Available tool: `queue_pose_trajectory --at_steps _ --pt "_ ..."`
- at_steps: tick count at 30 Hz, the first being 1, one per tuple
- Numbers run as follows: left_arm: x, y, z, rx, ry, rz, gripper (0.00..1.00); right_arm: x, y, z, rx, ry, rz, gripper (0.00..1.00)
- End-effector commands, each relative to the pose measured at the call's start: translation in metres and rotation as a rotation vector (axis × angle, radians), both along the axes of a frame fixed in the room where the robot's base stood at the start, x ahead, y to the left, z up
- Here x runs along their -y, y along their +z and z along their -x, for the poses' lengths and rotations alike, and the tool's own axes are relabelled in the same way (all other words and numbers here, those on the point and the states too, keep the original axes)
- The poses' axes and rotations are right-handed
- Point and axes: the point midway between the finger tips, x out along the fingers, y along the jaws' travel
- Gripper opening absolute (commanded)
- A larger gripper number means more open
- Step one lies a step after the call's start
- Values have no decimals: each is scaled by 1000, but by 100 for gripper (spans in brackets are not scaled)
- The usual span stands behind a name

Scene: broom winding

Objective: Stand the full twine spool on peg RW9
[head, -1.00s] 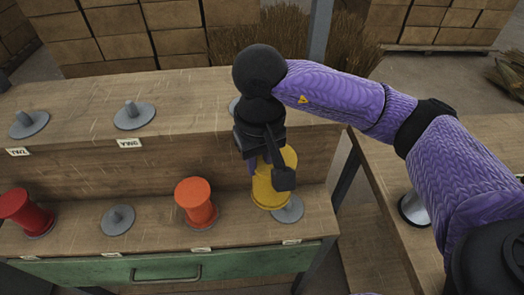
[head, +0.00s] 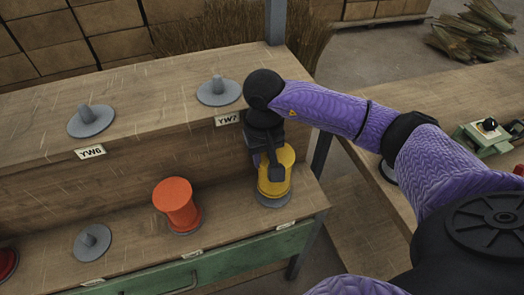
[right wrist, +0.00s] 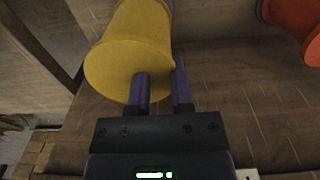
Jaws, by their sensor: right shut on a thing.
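My right gripper (head: 270,163) is shut on the yellow twine spool (head: 277,180), with a finger at its near side. The spool is roughly upright at the right end of the lower shelf, directly over a grey peg base (head: 273,201). The peg itself is hidden, and I cannot tell whether the spool touches the base. In the right wrist view the spool (right wrist: 135,50) fills the upper left, its flange at the fingers (right wrist: 161,90). The lower shelf's label under it (head: 286,226) is too small to read. My left gripper is out of view.
An orange spool (head: 177,205) stands to the left on the lower shelf, then an empty peg (head: 92,242) and part of a red spool (head: 6,263). Empty pegs YW6 (head: 91,121) and YW7 (head: 218,91) are on the upper shelf. A side table (head: 420,95) stands right.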

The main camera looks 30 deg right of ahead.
Motion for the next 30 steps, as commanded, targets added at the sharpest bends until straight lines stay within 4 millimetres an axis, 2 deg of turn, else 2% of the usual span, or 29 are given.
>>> queue_pose_trajectory --at_steps 1,6,30 --pt "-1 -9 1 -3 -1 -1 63 0 -13 0 -3 0 -1 0" --pt "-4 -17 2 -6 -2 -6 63 0 -25 0 -2 0 0 0" --pt "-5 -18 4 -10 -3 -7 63 0 -24 1 -1 1 -1 0"
